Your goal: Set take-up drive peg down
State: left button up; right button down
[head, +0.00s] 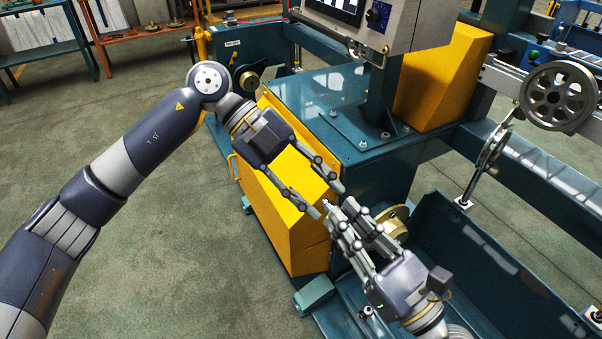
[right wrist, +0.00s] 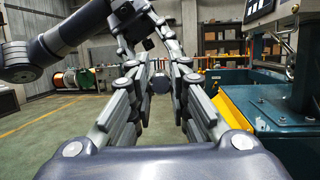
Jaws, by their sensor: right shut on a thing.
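My right gripper (head: 340,222) comes in from the lower right and is shut on a small peg. In the right wrist view the peg (right wrist: 160,84) shows as a dark round end between the fingertips; in the head view the fingers mostly hide it. My left gripper (head: 330,200) is open, its two fingers apart, with its tips close to the right gripper's tips. The left fingers also show ahead in the right wrist view. I cannot tell whether the left fingers touch the peg.
A yellow guard (head: 290,205) and teal machine base (head: 335,115) stand behind the grippers. A tan round flange (head: 396,217) is just beyond the right gripper. A teal trough (head: 480,260) lies to the right. A spoked handwheel (head: 558,96) is at far right.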

pick_arm(q)
jog(key=shift+s+d+f, duration=0.1)
jog(key=shift+d+f, duration=0.05)
grip_shut()
pick_arm(e)
jog(key=c, duration=1.4)
grip_release()
jog(key=shift+c, duration=0.2)
